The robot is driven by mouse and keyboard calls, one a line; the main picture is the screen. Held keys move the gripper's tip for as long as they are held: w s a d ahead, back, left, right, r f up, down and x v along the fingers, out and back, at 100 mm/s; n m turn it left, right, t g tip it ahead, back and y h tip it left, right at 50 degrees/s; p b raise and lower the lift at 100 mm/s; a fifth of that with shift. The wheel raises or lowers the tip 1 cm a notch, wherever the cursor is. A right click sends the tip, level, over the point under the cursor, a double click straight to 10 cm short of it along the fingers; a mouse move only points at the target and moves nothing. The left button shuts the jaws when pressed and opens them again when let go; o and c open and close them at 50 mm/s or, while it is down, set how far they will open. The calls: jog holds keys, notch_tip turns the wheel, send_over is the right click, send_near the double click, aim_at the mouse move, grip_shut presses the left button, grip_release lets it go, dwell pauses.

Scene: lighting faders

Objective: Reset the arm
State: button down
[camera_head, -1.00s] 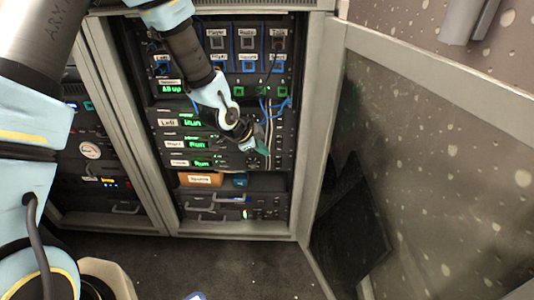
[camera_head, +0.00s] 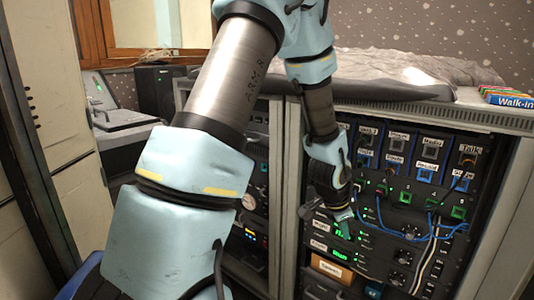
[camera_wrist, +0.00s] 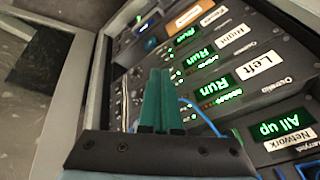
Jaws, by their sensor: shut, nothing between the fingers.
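My gripper (camera_head: 343,215) is in front of the rack (camera_head: 400,190), near the units with green displays. Its teal fingers (camera_wrist: 155,98) are together and empty in the wrist view. The wrist view shows the green displays up close, including the one reading "All up" (camera_wrist: 281,129) and the unit labelled "Left" (camera_wrist: 260,62). I cannot tell whether the fingertips touch the panel. My arm crosses the middle of the head view and hides part of the rack and its left bay.
Blue cables (camera_head: 432,232) hang across the rack front at the right. A grey cloth (camera_head: 420,75) lies on the cabinet top beside a "Walk-in" label box (camera_head: 514,98). A mixing desk (camera_head: 125,118) and a dark speaker (camera_head: 158,92) stand at the back left.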

jog(key=s+a+r+n+y, duration=0.1)
jog(key=s+a+r+n, duration=0.15)
jog(key=a+n, duration=0.45)
jog(key=s+a+r+n+g+y, duration=0.1)
jog(key=s+a+r+n+y, duration=0.2)
jog(key=a, duration=0.9)
jog(key=s+a+r+n, duration=0.1)
jog(key=a+r+n, duration=0.35)
jog(key=a, duration=0.45)
notch_tip(320, 180, up, 19)
jog(key=p, duration=1.9)
jog(key=shift+s+f+n, duration=0.15)
jog(key=shift+f+n, duration=0.05)
jog(key=shift+n, duration=0.25)
jog(key=c, duration=1.6)
grip_release()
jog(key=shift+d, duration=0.1)
